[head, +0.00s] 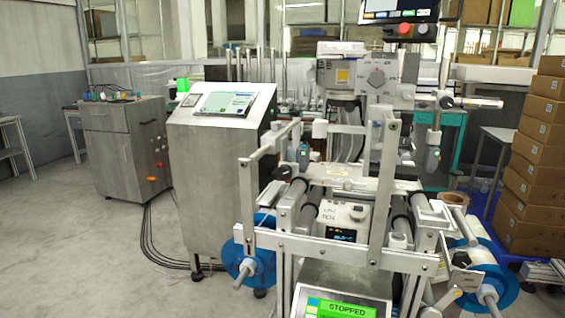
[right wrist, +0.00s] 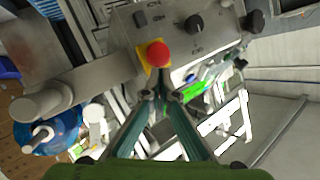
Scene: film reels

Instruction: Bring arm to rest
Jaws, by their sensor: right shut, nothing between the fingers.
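My right gripper (right wrist: 165,98) shows in the right wrist view. Its two teal fingers come together at the tips, with nothing between them. The fingertips appear just below a red button (right wrist: 157,53) on a yellow plate; I cannot tell the distance. Neither gripper shows in the head view. The reel machine (head: 345,185) stands upright at centre right in the head view. A blue reel (head: 237,260) is on its lower left side and another blue reel (head: 497,292) on its lower right. A green panel reading STOPPED (head: 345,309) is at its bottom front.
A grey cabinet with a screen (head: 205,185) stands left of the machine. Another cabinet (head: 125,150) is farther left, with cables on the floor between. Stacked cardboard boxes (head: 535,165) stand at the right edge. The floor (head: 75,255) at the left front is clear.

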